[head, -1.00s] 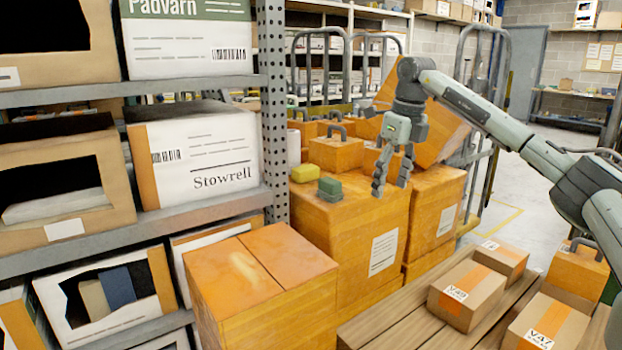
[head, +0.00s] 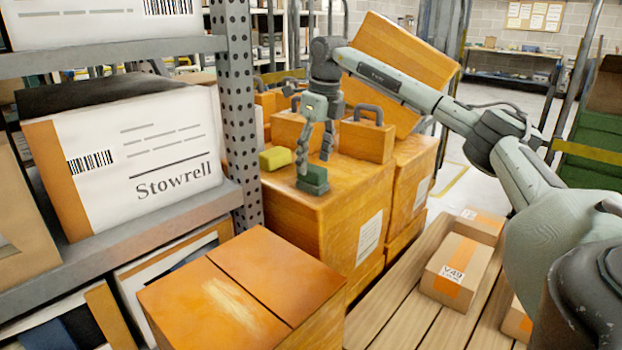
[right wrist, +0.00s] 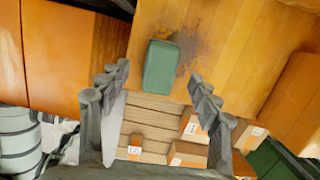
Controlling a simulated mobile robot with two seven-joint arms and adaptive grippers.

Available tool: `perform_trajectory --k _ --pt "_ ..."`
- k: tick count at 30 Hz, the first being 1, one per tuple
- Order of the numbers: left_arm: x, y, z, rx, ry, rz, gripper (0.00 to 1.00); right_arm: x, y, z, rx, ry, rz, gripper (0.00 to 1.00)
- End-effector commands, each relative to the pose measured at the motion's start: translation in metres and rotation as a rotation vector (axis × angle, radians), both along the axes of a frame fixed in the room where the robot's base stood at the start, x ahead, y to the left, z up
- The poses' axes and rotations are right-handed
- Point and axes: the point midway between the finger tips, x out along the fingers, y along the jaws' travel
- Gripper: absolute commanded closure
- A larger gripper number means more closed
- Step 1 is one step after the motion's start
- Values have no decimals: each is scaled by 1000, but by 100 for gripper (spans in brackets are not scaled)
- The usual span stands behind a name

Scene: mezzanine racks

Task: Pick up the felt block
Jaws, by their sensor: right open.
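A small green block (head: 314,183), which looks like the felt block, lies on top of a large orange box (head: 290,207) near its front edge. My right gripper (head: 314,163) is open just above it, fingers pointing down. In the right wrist view the green block (right wrist: 160,68) shows between the two spread fingers (right wrist: 158,76), with a gap on each side. The fingers do not appear to touch it. My left gripper is not in view.
A yellow block (head: 274,159) lies behind the green one on the same box. Orange cases with handles (head: 367,137) stand close behind the gripper. A perforated rack post (head: 236,120) rises at the left. Cardboard boxes (head: 455,270) sit on a slatted wooden pallet (head: 390,310) at the right.

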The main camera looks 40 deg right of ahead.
Motion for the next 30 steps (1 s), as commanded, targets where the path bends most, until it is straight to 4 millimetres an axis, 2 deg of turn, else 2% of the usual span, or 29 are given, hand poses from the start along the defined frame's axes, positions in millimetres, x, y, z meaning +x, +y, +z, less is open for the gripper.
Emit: perform_trajectory --k 3,6,15,28,30 --pt "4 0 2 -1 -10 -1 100 0 0 -20 0 5 -1 37" --pt "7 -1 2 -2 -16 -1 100 2 0 -30 1 3 -1 37" --pt "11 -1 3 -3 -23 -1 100 3 1 -35 1 1 0 38" --pt "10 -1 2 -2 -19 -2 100 3 1 -34 1 0 0 92" --pt "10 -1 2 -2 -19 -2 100 3 1 -34 1 0 0 93"
